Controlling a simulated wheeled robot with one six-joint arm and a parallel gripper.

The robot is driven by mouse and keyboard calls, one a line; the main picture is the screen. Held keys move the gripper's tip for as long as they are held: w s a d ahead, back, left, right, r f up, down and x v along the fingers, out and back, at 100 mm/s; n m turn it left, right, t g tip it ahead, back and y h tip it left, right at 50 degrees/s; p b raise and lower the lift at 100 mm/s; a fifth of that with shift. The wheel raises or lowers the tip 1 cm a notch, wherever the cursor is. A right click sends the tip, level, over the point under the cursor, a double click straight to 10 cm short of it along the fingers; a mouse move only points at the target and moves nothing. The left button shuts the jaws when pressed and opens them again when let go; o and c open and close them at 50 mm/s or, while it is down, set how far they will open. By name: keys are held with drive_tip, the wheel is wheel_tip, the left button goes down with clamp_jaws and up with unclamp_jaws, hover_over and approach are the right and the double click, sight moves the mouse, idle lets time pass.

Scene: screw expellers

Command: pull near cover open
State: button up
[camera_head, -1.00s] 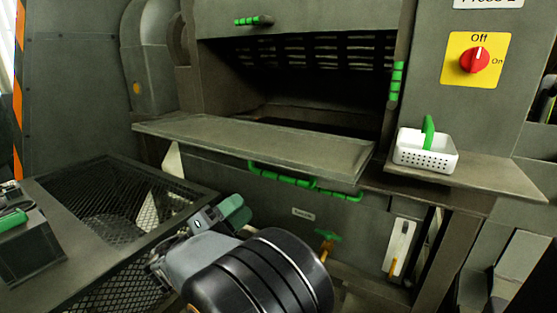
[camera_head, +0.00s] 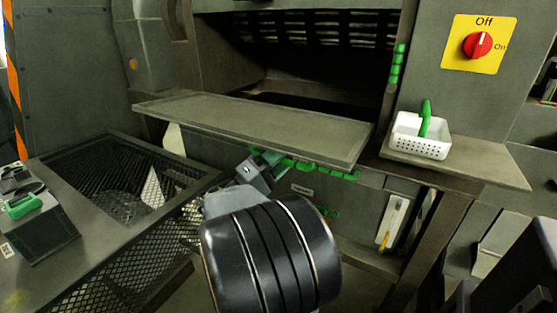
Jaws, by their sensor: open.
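The near cover (camera_head: 255,128) of the press is a flat grey panel, hinged down and lying almost level in front of the dark opening. Its green handle (camera_head: 310,166) hangs under the front edge. My gripper (camera_head: 265,158) is open, at the left end of this handle, just below the cover's front edge. Its tips overlap the handle in the picture, and I cannot tell whether they touch it. My wrist partly hides the front of the machine below.
A white basket (camera_head: 420,148) with a green handle stands on a shelf at right. A mesh-sided bin (camera_head: 188,214) is at left, beside a grey box (camera_head: 38,235) with a green handle. A red switch (camera_head: 478,45) on a yellow plate is at upper right.

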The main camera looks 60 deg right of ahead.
clamp_jaws()
idle(0.4)
